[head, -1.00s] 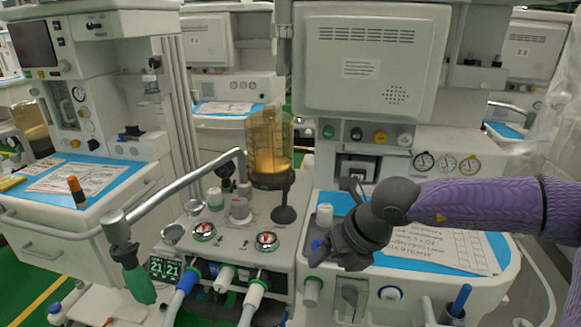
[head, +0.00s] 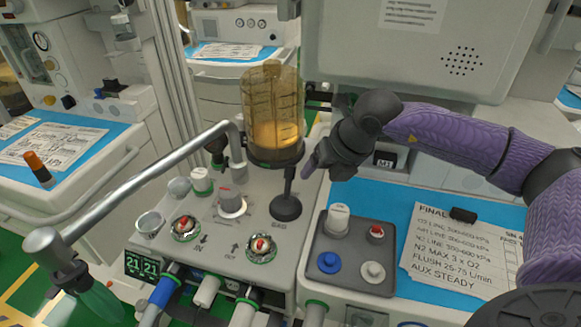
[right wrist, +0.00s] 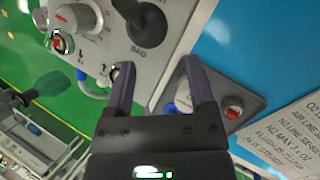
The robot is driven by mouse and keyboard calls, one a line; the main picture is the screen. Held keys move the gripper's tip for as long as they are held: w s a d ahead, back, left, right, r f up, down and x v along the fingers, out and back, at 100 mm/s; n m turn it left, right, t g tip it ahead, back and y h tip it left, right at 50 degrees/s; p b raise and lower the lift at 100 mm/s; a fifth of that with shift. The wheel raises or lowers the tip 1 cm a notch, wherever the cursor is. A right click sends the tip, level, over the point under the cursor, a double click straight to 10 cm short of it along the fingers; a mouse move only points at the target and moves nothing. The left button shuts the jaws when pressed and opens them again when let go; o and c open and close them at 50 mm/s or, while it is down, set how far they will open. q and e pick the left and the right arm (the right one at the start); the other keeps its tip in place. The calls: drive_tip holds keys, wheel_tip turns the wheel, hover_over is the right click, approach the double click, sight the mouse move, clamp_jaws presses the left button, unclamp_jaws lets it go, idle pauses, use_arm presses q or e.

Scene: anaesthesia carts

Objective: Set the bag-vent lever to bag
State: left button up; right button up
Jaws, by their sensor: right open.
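The black bag-vent lever (head: 286,204) stands on the grey console top, its stem pointing roughly upward from a round base. The word BAG is printed in front of it. In the right wrist view the lever (right wrist: 146,22) shows at the top, beyond my fingertips. My right gripper (head: 320,167) is open and empty, just right of the lever's stem and a little above, apparently apart from it. In the right wrist view both fingers (right wrist: 159,82) are spread with nothing between them. My left gripper is not in view.
An amber canister (head: 272,110) stands right behind the lever. A silver pipe arm (head: 140,190) crosses on the left. Dials (head: 185,228) sit left of the lever. A dark knob panel (head: 350,250) and a blue mat with a paper sheet (head: 460,255) lie to the right.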

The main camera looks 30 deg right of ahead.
sight(293, 166)
drive_tip(key=w, duration=0.2)
drive_tip(key=w+a, duration=0.1)
drive_tip(key=w, duration=0.2)
drive_tip(key=shift+w+a, duration=0.35)
drive_tip(key=b+x, duration=0.2)
drive_tip(key=x, duration=0.2)
drive_tip(key=shift+d+f, duration=0.15)
drive_tip(key=shift+f, duration=0.05)
drive_tip(key=shift+w+f, duration=0.15)
drive_tip(key=shift+f, duration=0.1)
drive_tip(key=c, duration=0.9)
clamp_jaws()
